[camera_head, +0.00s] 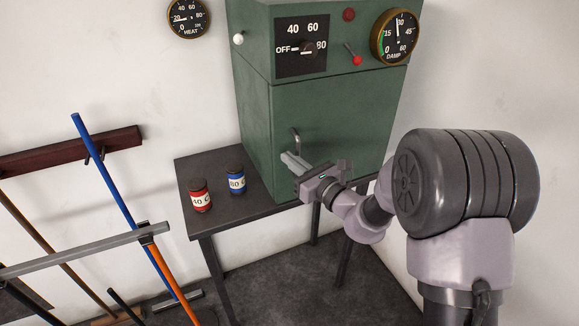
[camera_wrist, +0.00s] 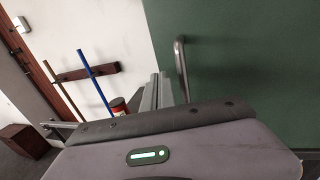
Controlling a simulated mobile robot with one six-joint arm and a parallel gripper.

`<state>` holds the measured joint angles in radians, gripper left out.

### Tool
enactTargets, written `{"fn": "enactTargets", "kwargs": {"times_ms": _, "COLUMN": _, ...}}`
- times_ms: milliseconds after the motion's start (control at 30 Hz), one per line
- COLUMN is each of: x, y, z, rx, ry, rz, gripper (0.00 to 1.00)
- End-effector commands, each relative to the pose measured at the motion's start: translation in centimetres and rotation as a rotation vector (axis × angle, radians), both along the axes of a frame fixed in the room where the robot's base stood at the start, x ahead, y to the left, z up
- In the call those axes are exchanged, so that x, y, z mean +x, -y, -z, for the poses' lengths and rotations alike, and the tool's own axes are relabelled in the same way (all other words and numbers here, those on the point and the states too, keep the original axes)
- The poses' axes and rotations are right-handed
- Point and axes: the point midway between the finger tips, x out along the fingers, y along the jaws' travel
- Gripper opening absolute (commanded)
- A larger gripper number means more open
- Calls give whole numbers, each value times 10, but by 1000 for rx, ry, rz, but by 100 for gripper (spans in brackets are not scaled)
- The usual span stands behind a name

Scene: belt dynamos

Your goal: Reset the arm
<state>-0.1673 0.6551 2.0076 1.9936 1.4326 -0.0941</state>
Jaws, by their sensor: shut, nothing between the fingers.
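My gripper (camera_head: 291,161) is shut and empty in the head view, beside the metal handle (camera_head: 296,141) on the front of the green cabinet (camera_head: 340,135). In the wrist view my shut fingers (camera_wrist: 157,92) point up, just left of the same handle (camera_wrist: 181,68). I cannot tell whether the fingers touch the handle. My arm reaches in from the right in the head view.
A red jar (camera_head: 201,196) and a blue jar (camera_head: 236,181) stand on the dark table (camera_head: 263,208) left of the cabinet. Above are a dial (camera_head: 302,47), a red-knobbed lever (camera_head: 356,59) and a DAMP gauge (camera_head: 396,36). Long-handled tools (camera_head: 110,180) lean at the left.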

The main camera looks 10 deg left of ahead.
Motion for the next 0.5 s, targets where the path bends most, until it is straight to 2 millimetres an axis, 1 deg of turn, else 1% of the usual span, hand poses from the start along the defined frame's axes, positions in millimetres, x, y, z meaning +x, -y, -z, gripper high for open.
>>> {"fn": "enactTargets", "kwargs": {"times_ms": 200, "x": -47, "y": 35, "z": 1, "rx": -2, "ry": -7, "rz": 3, "gripper": 0}}
{"fn": "enactTargets", "kwargs": {"times_ms": 300, "x": -66, "y": 48, "z": 1, "rx": -2, "ry": -6, "rz": 2, "gripper": 0}}
{"fn": "enactTargets", "kwargs": {"times_ms": 400, "x": -77, "y": 55, "z": 2, "rx": -4, "ry": -5, "rz": 1, "gripper": 0}}
{"fn": "enactTargets", "kwargs": {"times_ms": 500, "x": -82, "y": 59, "z": 2, "rx": -2, "ry": -5, "rz": 1, "gripper": 0}}
